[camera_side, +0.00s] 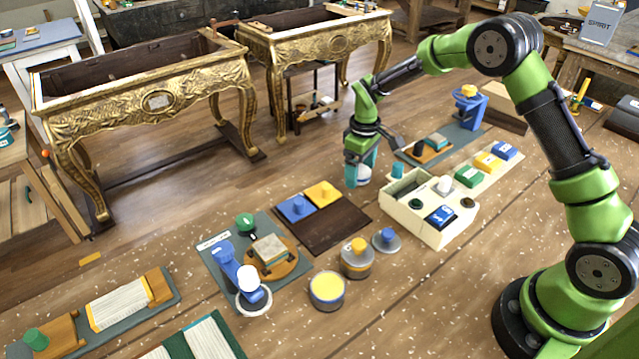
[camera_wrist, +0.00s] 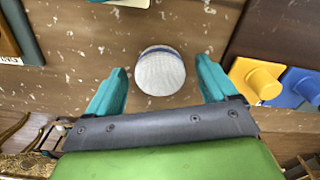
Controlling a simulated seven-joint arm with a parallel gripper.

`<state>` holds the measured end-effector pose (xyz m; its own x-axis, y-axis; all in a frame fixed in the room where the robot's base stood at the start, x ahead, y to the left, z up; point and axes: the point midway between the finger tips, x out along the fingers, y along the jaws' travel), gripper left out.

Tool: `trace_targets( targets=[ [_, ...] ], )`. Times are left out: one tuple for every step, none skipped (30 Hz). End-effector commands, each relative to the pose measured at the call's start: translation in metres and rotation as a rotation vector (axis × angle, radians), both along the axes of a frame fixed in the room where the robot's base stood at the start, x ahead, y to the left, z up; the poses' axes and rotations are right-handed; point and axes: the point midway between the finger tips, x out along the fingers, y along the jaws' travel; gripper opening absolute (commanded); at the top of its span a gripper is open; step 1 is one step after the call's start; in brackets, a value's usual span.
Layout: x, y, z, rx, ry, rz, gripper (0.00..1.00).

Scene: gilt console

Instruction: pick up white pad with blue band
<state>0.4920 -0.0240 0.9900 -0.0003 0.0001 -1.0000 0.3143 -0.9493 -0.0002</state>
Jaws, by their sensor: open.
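The white pad with blue band (camera_wrist: 160,74) is a round, whitish, ribbed piece with a blue stripe near its far edge. In the wrist view it lies between the two teal fingers of my gripper (camera_wrist: 161,68), with bare table visible on both sides of it. My gripper is open and does not appear to touch it. In the side view my gripper (camera_side: 360,171) points down low over the table, left of the cream tray. A bit of the pad (camera_side: 364,174) shows between the fingers there; the rest is hidden by them.
The cream tray (camera_side: 411,225) with several compartments stands close on the right. A dark board (camera_side: 340,222) with blue and yellow knobbed blocks (camera_side: 297,208) lies to the left. Behind is a grey mat (camera_side: 465,140) with a blue stand. Bare speckled table surrounds the pad.

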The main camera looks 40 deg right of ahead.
Motion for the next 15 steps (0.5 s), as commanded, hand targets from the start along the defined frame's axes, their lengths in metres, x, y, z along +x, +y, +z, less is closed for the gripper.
trace_targets(
  targets=[
    [0.0, 0.0, 0.0002, 0.0, 0.0, 0.0, 0.86],
    [0.0, 0.0, 0.0003, 0.0, 0.0, 0.0, 0.86],
    [0.0, 0.0, 0.0003, 0.0, 0.0, 0.0, 0.81],
    [0.0001, 0.0, 0.0004, 0.0, 0.0, 0.0, 0.77],
    [0.0001, 0.0, 0.0004, 0.0, 0.0, 0.0, 0.72],
    [0.0001, 0.0, 0.0005, 0.0, 0.0, 0.0, 0.66],
    [0.0001, 0.0, 0.0005, 0.0, 0.0, 0.0, 0.61],
    [0.0001, 0.0, 0.0006, 0.0, 0.0, 0.0, 0.57],
    [0.0001, -0.0001, 0.0006, 0.0, 0.0, 0.0, 0.51],
    [0.0001, -0.0001, 0.0006, 0.0, 0.0, 0.0, 0.46],
    [0.0001, -0.0001, 0.0006, 0.0, 0.0, 0.0, 0.41],
    [0.0002, 0.0, 0.0007, 0.0, 0.0, 0.0, 0.35],
    [0.0001, -0.0001, 0.0007, 0.0, 0.0, 0.0, 0.31],
    [0.0002, 0.0, 0.0007, 0.0, 0.0, 0.0, 0.26],
    [0.0002, 0.0, 0.0008, 0.0, -0.001, 0.0, 0.26]
  ],
)
